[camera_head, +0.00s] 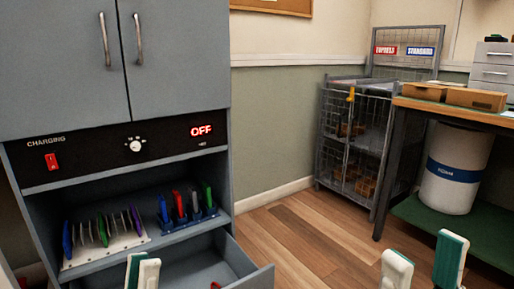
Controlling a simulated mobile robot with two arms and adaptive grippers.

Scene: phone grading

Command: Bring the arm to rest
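My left gripper (142,271) shows at the bottom edge, in front of the open drawer. Its two green-and-white fingertips overlap in this view, so its opening cannot be judged. My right gripper (424,263) is at the bottom right, above the wooden floor. Its fingertips stand apart with nothing between them. Both arms behind the fingertips are out of view.
A grey cabinet (60,75) with a charging panel (100,151) reading OFF stands at left. Its shelf holds a white rack (120,243) and a blue rack (196,219) of phones. The drawer (252,281) is open. A wire cage (352,145) and workbench (390,150) stand at right.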

